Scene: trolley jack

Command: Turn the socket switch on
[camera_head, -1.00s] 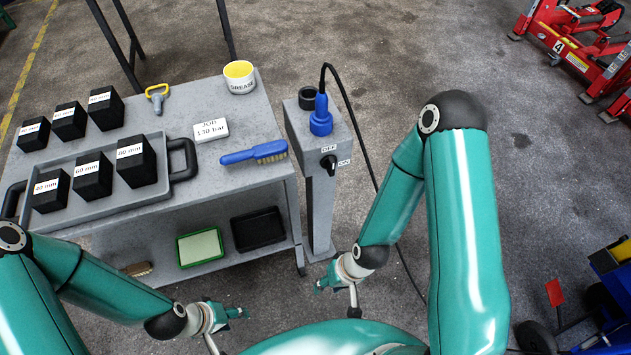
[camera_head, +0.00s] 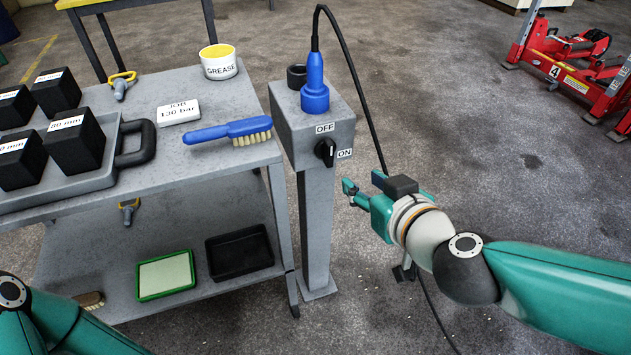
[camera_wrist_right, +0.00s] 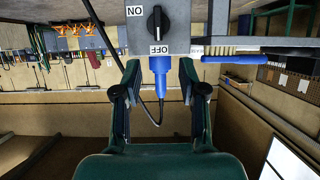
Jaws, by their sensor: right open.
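The socket switch (camera_head: 325,152) is a black rotary knob on the front of a grey socket box (camera_head: 290,139). Its OFF label (camera_head: 324,127) is above it and its ON label (camera_head: 345,154) is to its right. The knob's handle stands roughly upright, towards OFF. My right gripper (camera_head: 362,184) is open and empty, right of and below the knob, apart from it. In the right wrist view the knob (camera_wrist_right: 155,23) shows upside down beyond the open fingers (camera_wrist_right: 157,82). My left gripper is out of view.
A blue plug (camera_head: 315,88) stands on the box; its black cable (camera_head: 350,80) hangs down behind my right gripper. A grey trolley (camera_head: 225,105) with a blue brush (camera_head: 228,131) and grease tub (camera_head: 219,63) stands left. Floor around the post's right is open.

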